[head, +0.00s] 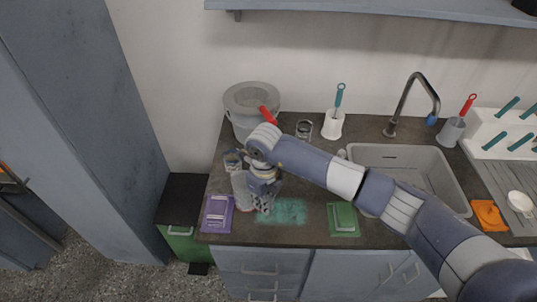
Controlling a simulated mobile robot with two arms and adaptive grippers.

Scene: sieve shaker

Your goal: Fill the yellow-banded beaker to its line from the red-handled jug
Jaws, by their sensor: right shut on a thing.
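My right gripper (264,197) is over the left part of the counter, pointing down, partly hidden by its own wrist. It is shut on a pale, clear vessel (241,189), perhaps the jug; I see no red handle on it. A small vessel (232,160) stands just behind it; its band colour is too small to tell. A clear glass vessel (304,129) stands further back, right of the wrist. No liquid level is readable. My left gripper is not in view.
A purple item (217,214), a teal mat (284,211) and a green item (343,219) lie along the counter front. A brush holder (332,125), tap (404,100) and sink (443,178) are to the right. My right arm crosses the counter.

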